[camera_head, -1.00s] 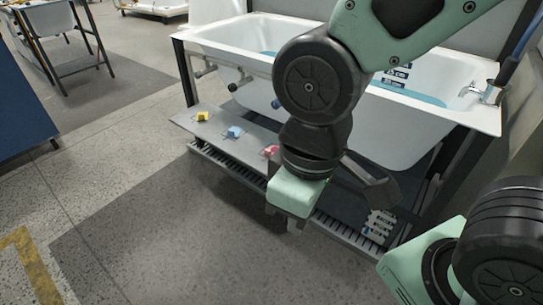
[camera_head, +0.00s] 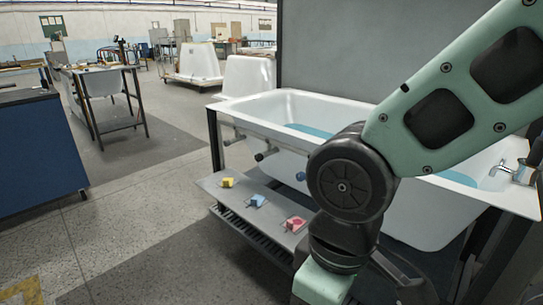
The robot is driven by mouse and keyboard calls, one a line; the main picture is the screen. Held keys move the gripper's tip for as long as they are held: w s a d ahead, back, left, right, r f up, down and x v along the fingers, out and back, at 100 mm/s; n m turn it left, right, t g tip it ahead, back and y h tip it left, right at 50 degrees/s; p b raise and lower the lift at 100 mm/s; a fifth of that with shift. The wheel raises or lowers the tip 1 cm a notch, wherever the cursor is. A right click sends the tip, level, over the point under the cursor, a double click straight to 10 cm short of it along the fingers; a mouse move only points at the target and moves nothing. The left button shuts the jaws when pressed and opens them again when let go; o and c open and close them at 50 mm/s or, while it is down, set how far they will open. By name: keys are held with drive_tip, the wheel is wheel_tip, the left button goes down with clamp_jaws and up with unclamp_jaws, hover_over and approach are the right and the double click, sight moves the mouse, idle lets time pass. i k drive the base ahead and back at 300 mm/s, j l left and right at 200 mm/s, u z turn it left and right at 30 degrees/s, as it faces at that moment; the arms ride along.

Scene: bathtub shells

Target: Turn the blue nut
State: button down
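A small round blue part (camera_head: 301,176), which looks like the blue nut, sits on the tub's near side, just left of my arm's large black joint. Two more fittings, a grey one (camera_head: 234,140) and a dark one (camera_head: 265,155), stick out farther left. The white bathtub (camera_head: 262,105) holds blue water. My gripper's mint-green housing (camera_head: 322,284) shows at the bottom edge, in front of the shelf and below and apart from the blue part. Its fingers are cut off by the frame, so their opening is hidden.
A metal tap (camera_head: 512,170) is at the tub's right. A blue cabinet (camera_head: 38,150) stands left. The floor between is clear.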

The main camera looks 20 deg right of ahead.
sight(300, 178)
drive_tip(key=i+l+u, duration=0.25)
drive_tip(key=i+l, duration=0.5)
